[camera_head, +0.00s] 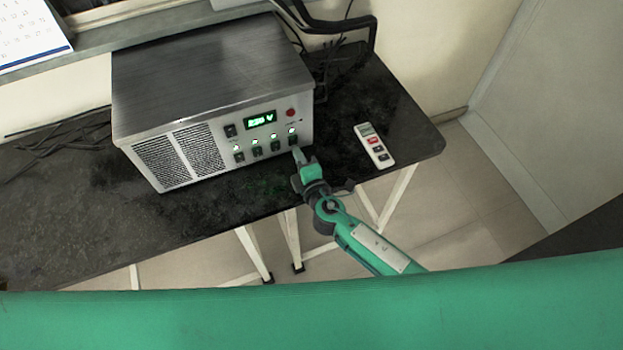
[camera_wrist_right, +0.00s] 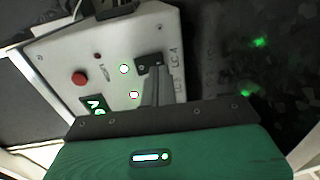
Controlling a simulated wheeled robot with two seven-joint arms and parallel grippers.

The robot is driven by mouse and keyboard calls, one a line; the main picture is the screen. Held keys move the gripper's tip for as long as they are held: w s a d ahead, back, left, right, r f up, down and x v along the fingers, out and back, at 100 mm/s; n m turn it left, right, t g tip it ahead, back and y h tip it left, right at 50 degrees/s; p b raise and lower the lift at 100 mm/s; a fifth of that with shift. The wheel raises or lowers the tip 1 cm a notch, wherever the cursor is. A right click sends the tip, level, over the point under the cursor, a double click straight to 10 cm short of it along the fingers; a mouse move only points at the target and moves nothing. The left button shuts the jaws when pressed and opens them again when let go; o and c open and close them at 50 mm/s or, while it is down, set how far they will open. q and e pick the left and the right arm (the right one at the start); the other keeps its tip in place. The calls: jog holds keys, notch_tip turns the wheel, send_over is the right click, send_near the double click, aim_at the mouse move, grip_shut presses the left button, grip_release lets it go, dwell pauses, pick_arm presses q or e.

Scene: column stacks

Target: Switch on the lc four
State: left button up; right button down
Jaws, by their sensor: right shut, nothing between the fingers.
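A grey metal power unit (camera_head: 210,75) stands on the dark table. Its front panel has a row of several small black switches with a lit lamp above each. The rightmost switch (camera_head: 294,141) is at the panel's right end; it also shows in the wrist view (camera_wrist_right: 147,62), partly covered by my fingers, beside lettering that looks like LC 4. My left gripper is not in view.
A green display (camera_head: 261,119) and a red button (camera_head: 290,112) sit above the switches. A white remote-like device (camera_head: 374,145) lies on the table (camera_head: 415,130) to the right. Cables and a black bracket are behind the unit. The table's front edge is near my arm.

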jog(key=b+v, duration=0.2)
jog(key=v, duration=1)
